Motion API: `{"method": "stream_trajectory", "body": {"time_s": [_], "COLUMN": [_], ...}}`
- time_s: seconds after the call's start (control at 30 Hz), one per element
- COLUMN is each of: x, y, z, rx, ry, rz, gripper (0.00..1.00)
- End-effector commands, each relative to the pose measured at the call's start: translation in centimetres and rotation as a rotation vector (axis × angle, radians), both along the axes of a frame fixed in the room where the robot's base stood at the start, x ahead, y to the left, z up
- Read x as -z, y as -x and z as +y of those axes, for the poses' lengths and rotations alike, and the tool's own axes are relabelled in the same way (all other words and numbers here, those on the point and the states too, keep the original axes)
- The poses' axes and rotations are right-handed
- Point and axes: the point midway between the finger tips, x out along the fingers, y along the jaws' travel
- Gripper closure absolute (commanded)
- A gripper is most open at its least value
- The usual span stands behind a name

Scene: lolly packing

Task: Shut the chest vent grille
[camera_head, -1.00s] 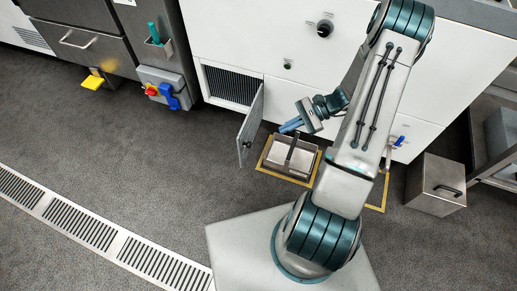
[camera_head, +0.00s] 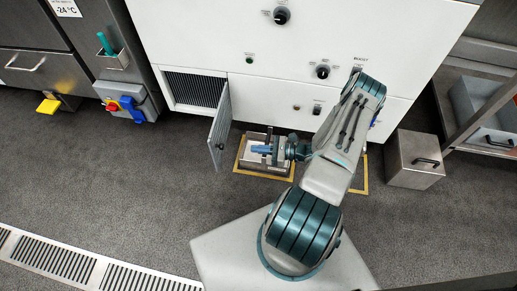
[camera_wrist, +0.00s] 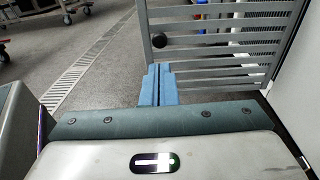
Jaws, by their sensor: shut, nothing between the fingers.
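The vent grille (camera_head: 220,124) is a hinged grey door at the bottom of the white chest (camera_head: 215,40). It stands swung open, sticking out from the chest front, with the dark slatted opening (camera_head: 194,88) bare to its left. In the wrist view the grille (camera_wrist: 215,45) shows as grey horizontal slats with a round dark knob (camera_wrist: 159,40). My gripper (camera_head: 256,149) is low, to the right of the open grille, pointing left toward it. In the wrist view its blue fingers (camera_wrist: 158,84) are together and empty, in front of the grille's lower knob-side corner. I cannot tell whether they touch it.
Another metal box (camera_head: 415,160) stands at the right. A floor drain grate (camera_head: 95,271) runs at lower left. The floor left of the grille is clear.

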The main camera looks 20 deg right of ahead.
Motion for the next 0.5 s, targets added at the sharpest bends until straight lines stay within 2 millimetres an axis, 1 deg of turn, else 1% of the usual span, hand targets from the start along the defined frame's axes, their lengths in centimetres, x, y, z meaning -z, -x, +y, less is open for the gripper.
{"method": "stream_trajectory", "body": {"time_s": [0.03,0.3,0.5], "x": [0.2,0.6,0.7], "y": [-0.6,-3.6,-5.1], "z": [1.1,5.8,8.0], "rx": [-0.004,-0.004,-0.002], "ry": [-0.003,-0.002,0.001], "rz": [-0.001,0.001,-0.002], "gripper": [1.00,1.00,1.00]}}
